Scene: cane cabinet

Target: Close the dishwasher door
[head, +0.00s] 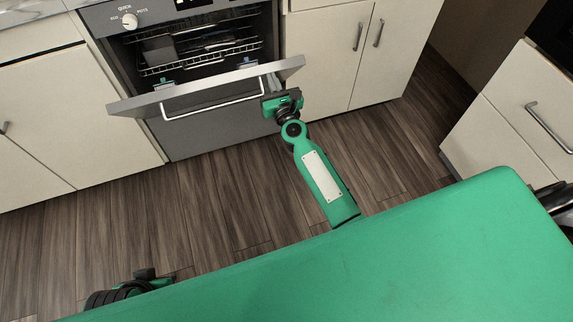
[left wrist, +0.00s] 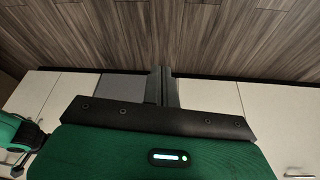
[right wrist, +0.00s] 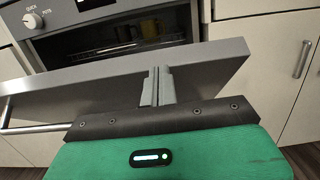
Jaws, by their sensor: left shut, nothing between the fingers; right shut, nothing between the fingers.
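The dishwasher (head: 190,75) is built in under the counter, and racks show inside it. Its grey door (head: 225,86) is partly open, tilted out, with a long bar handle (head: 225,103) on its front. My right gripper (head: 272,84) is shut and empty, at the door's right part, to the right of the handle. In the right wrist view the door (right wrist: 110,85) lies right behind the shut fingers (right wrist: 157,87); I cannot tell whether they touch it. My left gripper (left wrist: 160,87) is shut and empty, low at the near left, away from the door.
Cream cabinets (head: 350,60) flank the dishwasher on both sides. Another cabinet with a drawer (head: 530,115) stands at the right. The wooden floor (head: 210,205) in front of the dishwasher is clear.

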